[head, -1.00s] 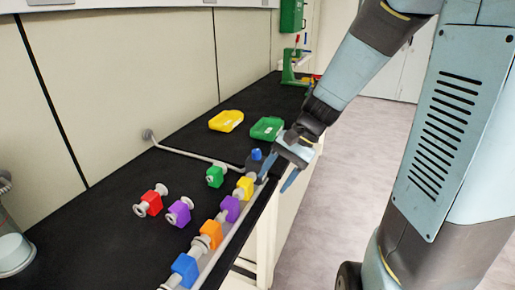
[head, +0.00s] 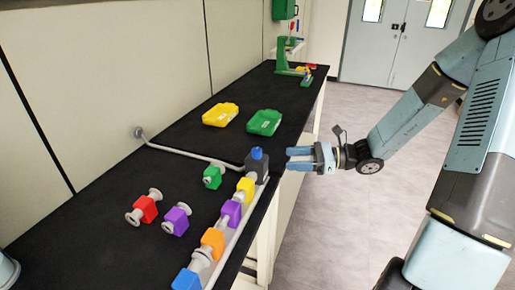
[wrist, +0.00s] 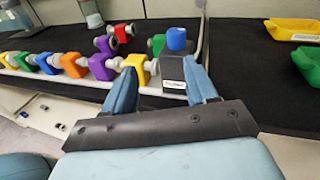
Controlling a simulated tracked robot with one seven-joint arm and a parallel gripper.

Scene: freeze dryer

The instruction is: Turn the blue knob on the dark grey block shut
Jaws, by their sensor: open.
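The dark grey block (head: 257,170) sits at the front edge of the black bench, at the end of a row of coloured blocks. The blue knob (head: 257,154) stands upright on its top. In the wrist view the blue knob (wrist: 176,39) and the dark grey block (wrist: 172,74) are straight ahead, seen between and beyond the blue fingers. My gripper (head: 289,159) is open and empty, just right of the block beyond the bench edge, its fingers pointing left toward the block. It also shows in the wrist view (wrist: 160,88), apart from the knob.
A yellow block (head: 246,187) adjoins the dark grey block in the row. A green block (head: 212,178), a red block (head: 146,208) and a purple block (head: 176,220) lie behind. Yellow (head: 220,115) and green (head: 263,122) trays stand farther back. A grey pipe (head: 185,154) runs to the wall.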

